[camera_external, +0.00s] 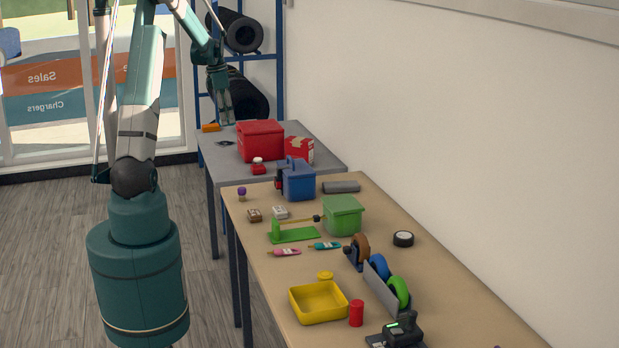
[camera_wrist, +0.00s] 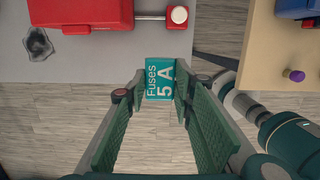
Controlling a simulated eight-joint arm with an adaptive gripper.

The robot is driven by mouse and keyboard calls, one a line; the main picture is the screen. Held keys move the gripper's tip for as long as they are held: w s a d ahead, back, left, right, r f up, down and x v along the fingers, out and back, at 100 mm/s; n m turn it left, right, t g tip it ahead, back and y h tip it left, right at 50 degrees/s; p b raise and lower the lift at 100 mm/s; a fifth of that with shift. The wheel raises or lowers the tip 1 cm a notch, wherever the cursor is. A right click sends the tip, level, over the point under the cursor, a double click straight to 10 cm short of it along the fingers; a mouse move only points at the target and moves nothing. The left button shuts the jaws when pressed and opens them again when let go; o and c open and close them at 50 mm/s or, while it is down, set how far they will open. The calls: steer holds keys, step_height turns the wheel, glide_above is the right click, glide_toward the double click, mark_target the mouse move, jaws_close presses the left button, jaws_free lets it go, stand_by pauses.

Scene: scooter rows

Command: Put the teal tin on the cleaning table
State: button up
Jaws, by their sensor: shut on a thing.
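The teal tin (camera_wrist: 160,79), labelled "Fuses 5 A", is held between the fingertips of my gripper (camera_wrist: 161,84) in the wrist view. In that view it overlaps the edge of the grey table (camera_wrist: 90,68), with floor showing below. In the external view my gripper (camera_external: 226,118) is at the far end of the grey table (camera_external: 207,160). I cannot make out the tin there, nor how high it is above the table. A wooden table (camera_external: 450,270) stands nearer; no label shows which one is the cleaning table.
The grey table holds a red box (camera_external: 260,140), a red-and-white carton (camera_external: 299,150), an orange item (camera_external: 211,127) and a small dark item (camera_external: 226,143). The wooden table holds a blue box (camera_external: 299,181), a green box (camera_external: 343,215), a yellow tray (camera_external: 318,318) and several small tools.

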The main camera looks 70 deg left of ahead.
glide_above(230, 172)
step_height(230, 172, down, 12)
steer(key=shift+s+r, duration=0.25)
steer(key=shift+f+b, duration=0.3)
steer(key=shift+f, duration=2.8)
steer(key=shift+f, duration=0.15)
steer(key=shift+f, duration=1.7)
steer(key=shift+f+b, duration=0.2)
steer(key=shift+b, duration=0.1)
steer(key=o, duration=0.9)
